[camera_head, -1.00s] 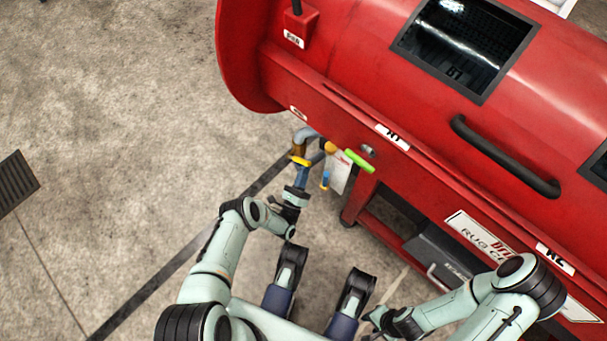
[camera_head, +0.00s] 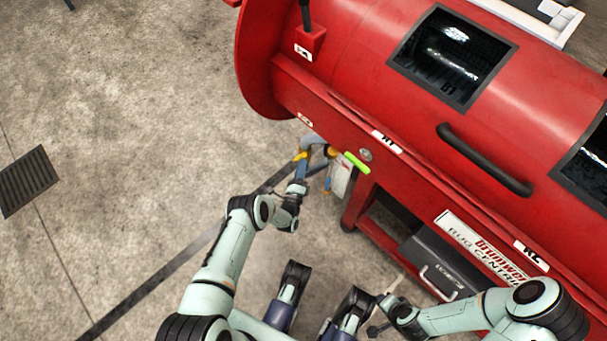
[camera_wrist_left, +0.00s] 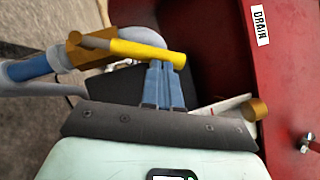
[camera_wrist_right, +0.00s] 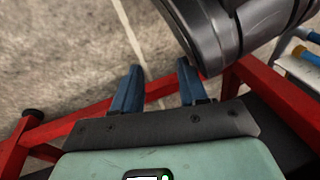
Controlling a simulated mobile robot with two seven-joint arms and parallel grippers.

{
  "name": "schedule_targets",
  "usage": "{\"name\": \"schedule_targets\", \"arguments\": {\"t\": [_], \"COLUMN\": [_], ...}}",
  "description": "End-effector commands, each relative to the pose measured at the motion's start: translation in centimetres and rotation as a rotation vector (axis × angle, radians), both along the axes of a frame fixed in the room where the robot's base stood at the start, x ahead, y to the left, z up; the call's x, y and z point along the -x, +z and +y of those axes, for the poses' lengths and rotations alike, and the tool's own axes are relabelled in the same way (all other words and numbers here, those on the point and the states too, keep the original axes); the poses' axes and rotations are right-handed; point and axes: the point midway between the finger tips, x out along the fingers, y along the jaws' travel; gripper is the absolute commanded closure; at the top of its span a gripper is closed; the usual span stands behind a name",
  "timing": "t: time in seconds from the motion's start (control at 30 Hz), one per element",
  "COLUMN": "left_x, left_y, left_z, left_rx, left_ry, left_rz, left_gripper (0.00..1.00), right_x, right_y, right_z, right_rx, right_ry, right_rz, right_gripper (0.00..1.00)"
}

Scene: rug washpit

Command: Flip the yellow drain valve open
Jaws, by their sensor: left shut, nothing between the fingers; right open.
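The yellow drain valve handle (camera_wrist_left: 148,52) lies across the top of the left wrist view, on a brass-coloured valve body (camera_wrist_left: 88,50) with a grey pipe. In the head view the yellow handle (camera_head: 301,156) is small, under the red machine's left end. My left gripper (camera_wrist_left: 164,66) is shut and empty, its blue fingertips right at the handle's underside near its free end; whether they touch I cannot tell. It also shows in the head view (camera_head: 302,166). My right gripper (camera_wrist_right: 158,72) is open and empty, low beside the machine's frame.
The red rug machine (camera_head: 350,90) fills the upper right, with a black bar handle (camera_head: 484,160) and a DRAIN label (camera_wrist_left: 260,25). A green lever (camera_head: 357,163) sticks out near the valve. A floor grate (camera_head: 27,181) lies left. The floor at left is clear.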

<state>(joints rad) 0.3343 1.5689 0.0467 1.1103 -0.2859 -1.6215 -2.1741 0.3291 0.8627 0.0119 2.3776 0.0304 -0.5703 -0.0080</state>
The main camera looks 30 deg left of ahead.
Motion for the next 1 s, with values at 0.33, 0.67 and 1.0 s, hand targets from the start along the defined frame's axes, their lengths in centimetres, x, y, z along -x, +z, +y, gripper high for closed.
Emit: {"name": "schedule_targets", "arguments": {"t": [0.33, 0.67, 1.0], "left_x": [-1.0, -1.4, -1.6], "left_y": [2.2, 2.6, 2.6], "left_z": [2.1, 3.2, 3.4], "left_rx": [0.263, 0.395, 0.425], "left_ry": [-0.002, -0.007, -0.009], "left_rz": [0.093, 0.143, 0.153], "left_gripper": [1.0, 1.0, 1.0], "right_x": [-0.6, 0.7, 1.0], "right_y": [3.5, 4.2, 4.3], "right_z": [1.2, 1.9, 2.0], "right_rx": [-0.018, -0.036, -0.04], "right_ry": [0.02, 0.033, 0.035], "right_rz": [-0.035, 0.0, 0.008], "right_gripper": [0.57, 0.57, 0.57]}}
